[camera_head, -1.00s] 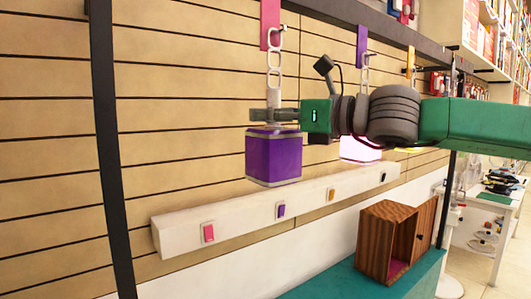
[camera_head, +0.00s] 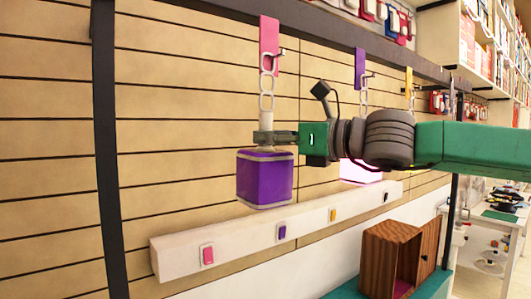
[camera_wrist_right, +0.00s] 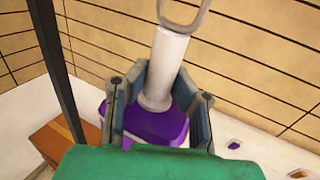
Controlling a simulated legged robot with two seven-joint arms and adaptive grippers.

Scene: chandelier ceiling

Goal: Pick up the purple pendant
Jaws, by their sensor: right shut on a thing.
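The purple pendant (camera_head: 265,178) is a purple block with pale edges, under a chain (camera_head: 267,95) below a pink tag (camera_head: 269,45). In the head view it is roughly upright. My right gripper (camera_head: 266,138) comes in from the right and is shut on the pendant's stem, just above the block. In the right wrist view the fingers (camera_wrist_right: 160,84) stand on both sides of the white stem (camera_wrist_right: 166,62), with the purple block (camera_wrist_right: 152,123) below. The chain still appears to reach the hook at the tag. My left gripper is not in view.
A white ledge (camera_head: 240,248) with coloured buttons runs along the slatted wall below the pendant. A glowing pink-white pendant (camera_head: 360,170) hangs behind my right arm. A dark post (camera_head: 105,150) stands at left. An open wooden box (camera_head: 390,258) sits low at right.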

